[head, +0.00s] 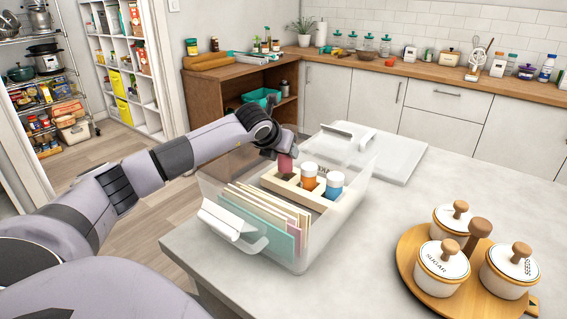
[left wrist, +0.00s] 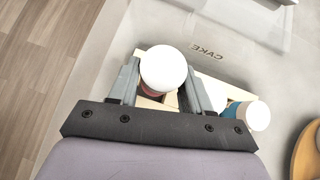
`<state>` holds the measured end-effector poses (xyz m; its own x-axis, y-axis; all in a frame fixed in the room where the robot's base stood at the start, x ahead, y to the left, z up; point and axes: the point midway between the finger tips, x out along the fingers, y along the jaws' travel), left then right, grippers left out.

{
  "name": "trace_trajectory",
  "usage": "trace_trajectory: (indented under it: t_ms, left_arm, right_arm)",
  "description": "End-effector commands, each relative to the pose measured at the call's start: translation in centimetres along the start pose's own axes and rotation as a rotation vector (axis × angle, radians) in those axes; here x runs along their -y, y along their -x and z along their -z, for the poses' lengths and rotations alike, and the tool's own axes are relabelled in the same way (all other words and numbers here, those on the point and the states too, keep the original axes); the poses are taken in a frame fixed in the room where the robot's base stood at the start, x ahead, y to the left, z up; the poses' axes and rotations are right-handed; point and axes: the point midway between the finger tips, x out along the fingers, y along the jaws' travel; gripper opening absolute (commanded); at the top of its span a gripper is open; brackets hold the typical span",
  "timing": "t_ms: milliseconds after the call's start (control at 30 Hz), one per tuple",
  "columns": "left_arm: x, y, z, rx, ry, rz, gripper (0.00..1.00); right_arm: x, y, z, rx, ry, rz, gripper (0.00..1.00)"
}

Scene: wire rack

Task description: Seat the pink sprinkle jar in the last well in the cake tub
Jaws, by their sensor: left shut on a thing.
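The clear cake tub (head: 353,196) stands on the counter, with a pale wooden holder (head: 316,201) inside. An orange jar (head: 309,183) and a blue jar (head: 333,190) with white caps stand in the holder. My left gripper (head: 284,154) is shut on the pink sprinkle jar (head: 286,166) at the holder's far left end. I cannot tell whether its base is inside the well. In the left wrist view, the jar's white cap (left wrist: 163,68) sits between the fingers, covering most of its body. The blue jar (left wrist: 256,116) is at right there. My right gripper is not in view.
Several upright cards (head: 262,222) fill the tub's near part. A clear lid (head: 389,152) lies on the counter behind the tub. A round wooden tray (head: 408,262) with white canisters stands at right. The counter between tub and tray is clear.

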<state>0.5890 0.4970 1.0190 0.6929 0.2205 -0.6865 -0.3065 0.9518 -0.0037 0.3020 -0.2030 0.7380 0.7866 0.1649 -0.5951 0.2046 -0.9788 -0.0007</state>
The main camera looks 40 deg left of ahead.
Motion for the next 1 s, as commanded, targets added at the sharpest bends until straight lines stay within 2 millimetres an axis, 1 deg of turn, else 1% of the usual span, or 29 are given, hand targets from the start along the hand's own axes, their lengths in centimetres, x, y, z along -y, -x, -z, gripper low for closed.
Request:
trace_trajectory:
  t_ms: [200,300,567,700,733,767,800,1000]
  left_arm:
    - [0.0,-2.2,2.4,-0.005,-0.001,-0.001,0.13]
    - [0.0,-2.8,3.0,-0.003,0.001,0.001,0.13]
    - [0.0,-2.9,3.1,-0.002,0.0,0.001,0.13]
    - [0.0,-3.2,3.4,-0.002,0.0,0.001,0.13]
    - [0.0,-3.1,3.4,-0.002,0.0,0.001,0.52]
    - [0.0,-3.1,3.3,-0.002,0.0,0.001,0.61]
    - [0.0,-3.0,3.3,-0.002,0.0,0.001,0.74]
    - [0.0,-3.0,3.3,-0.002,0.0,0.001,0.74]
  right_arm:
    - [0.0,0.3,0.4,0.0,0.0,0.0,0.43]
    - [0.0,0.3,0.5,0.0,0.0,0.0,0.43]
    - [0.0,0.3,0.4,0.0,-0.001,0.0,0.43]
    - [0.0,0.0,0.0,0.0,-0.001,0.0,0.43]
    - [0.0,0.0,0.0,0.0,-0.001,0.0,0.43]
    - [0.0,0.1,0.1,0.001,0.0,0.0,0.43]
    - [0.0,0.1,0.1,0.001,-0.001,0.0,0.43]
    - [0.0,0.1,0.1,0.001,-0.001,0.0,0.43]
